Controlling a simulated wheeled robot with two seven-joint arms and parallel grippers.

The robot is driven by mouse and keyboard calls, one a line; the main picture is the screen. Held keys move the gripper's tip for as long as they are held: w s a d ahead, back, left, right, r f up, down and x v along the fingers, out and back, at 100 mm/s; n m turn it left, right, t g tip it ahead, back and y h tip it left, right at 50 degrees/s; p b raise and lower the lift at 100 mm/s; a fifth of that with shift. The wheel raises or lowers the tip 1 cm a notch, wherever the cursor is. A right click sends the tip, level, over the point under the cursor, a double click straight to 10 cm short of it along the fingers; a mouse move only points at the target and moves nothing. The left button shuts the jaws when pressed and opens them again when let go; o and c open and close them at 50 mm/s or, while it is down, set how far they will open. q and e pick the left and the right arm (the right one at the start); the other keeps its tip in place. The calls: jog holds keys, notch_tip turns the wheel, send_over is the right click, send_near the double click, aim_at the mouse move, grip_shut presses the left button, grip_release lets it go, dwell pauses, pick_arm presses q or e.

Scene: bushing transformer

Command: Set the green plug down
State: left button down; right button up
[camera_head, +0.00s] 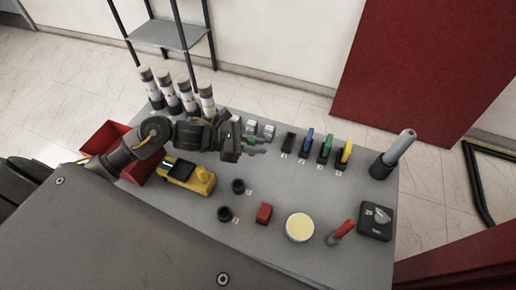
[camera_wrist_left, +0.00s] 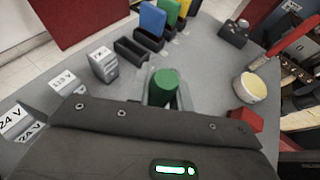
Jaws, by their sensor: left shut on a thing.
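My left gripper (camera_head: 255,145) is over the middle of the grey table (camera_head: 210,217). It is shut on the green plug (camera_wrist_left: 165,85), a short green cylinder that shows between the fingers in the left wrist view. In the head view only a little green shows at the fingers. The plug's lower end is hidden, so I cannot tell whether it touches the table. Two small black round sockets (camera_head: 238,186) (camera_head: 224,213) stand nearer the table's front. My right gripper is not in view.
White labelled blocks (camera_wrist_left: 103,64) are close to the gripper. A yellow device (camera_head: 187,178), red block (camera_head: 264,213), cream round pad (camera_head: 300,227) and black dial box (camera_head: 375,221) also occupy the table.

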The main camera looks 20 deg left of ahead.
pick_arm(q)
jog(key=shift+w+f, duration=0.6)
jog(key=shift+f, duration=0.1)
notch_tip(320, 180, down, 2)
jog(key=shift+f+p, duration=0.15)
jog(key=shift+p, duration=0.65)
jog(key=shift+f, duration=0.35)
jog(key=shift+a+f+b, duration=0.1)
jog(key=shift+f+b, duration=0.15)
jog(key=shift+b, duration=0.1)
jog(key=c, duration=1.3)
grip_release()
jog(key=shift+r, duration=0.1)
